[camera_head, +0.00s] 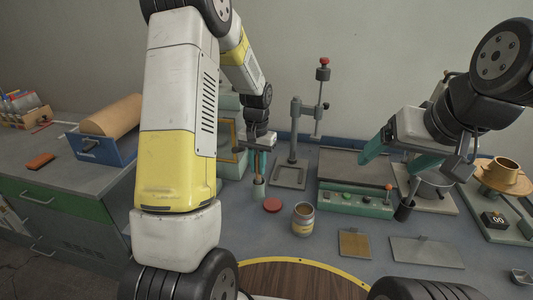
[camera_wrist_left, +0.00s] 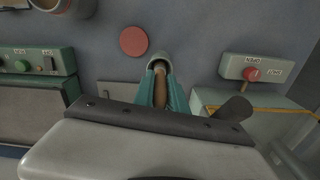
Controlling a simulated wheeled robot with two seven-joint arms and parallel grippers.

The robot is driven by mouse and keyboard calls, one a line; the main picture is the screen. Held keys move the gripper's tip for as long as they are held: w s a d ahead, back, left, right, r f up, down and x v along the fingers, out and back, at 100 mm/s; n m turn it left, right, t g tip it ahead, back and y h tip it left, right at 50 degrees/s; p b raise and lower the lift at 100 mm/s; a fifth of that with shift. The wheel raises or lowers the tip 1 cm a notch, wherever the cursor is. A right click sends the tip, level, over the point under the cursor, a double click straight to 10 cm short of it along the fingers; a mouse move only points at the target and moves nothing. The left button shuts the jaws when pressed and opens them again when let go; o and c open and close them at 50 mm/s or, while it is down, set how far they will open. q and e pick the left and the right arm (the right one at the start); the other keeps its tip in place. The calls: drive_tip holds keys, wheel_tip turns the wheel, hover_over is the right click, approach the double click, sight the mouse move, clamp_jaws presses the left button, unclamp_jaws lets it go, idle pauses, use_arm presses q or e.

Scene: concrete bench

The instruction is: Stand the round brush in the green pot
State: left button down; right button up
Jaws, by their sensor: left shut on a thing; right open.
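The green pot (camera_head: 258,190) stands on the bench below my left gripper (camera_head: 257,168), and its rim (camera_wrist_left: 160,60) shows in the left wrist view. In that view my left gripper (camera_wrist_left: 160,98) is shut on a brown handle, the round brush (camera_wrist_left: 160,90), between its teal fingers. The brush points toward the pot mouth, and its far end appears to be at or inside the opening. I cannot tell how deep it is, and the rest is hidden by the gripper. My right gripper (camera_head: 402,156) is open and empty above the bench at the right.
A dark cup (camera_head: 404,211), a green control box (camera_head: 350,203) and a brown pot (camera_head: 502,170) are further right.

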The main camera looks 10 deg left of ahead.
use_arm(q)
drive_tip(key=shift+f, duration=0.15)
drive_tip(key=c, duration=1.3)
unclamp_jaws()
wheel_tip(320, 180, up, 8)
drive_tip(key=shift+f, duration=0.1)
drive_tip(key=s+r+t, duration=0.2)
drive_tip(key=s+r, duration=0.3)
drive_tip(key=s, duration=0.3)
drive_tip(key=s+d+r+n+t+h, duration=0.1)
drive_tip(key=s+r+t, duration=0.1)
drive_tip(key=s+r, duration=0.3)
drive_tip(key=s+d+r+t+h, duration=0.1)
drive_tip(key=s+r+t, duration=0.1)
drive_tip(key=s+r, duration=0.4)
drive_tip(key=shift+s+d+n, duration=0.1)
drive_tip(key=shift+s+n, duration=0.2)
drive_tip(key=shift+s, duration=2.3)
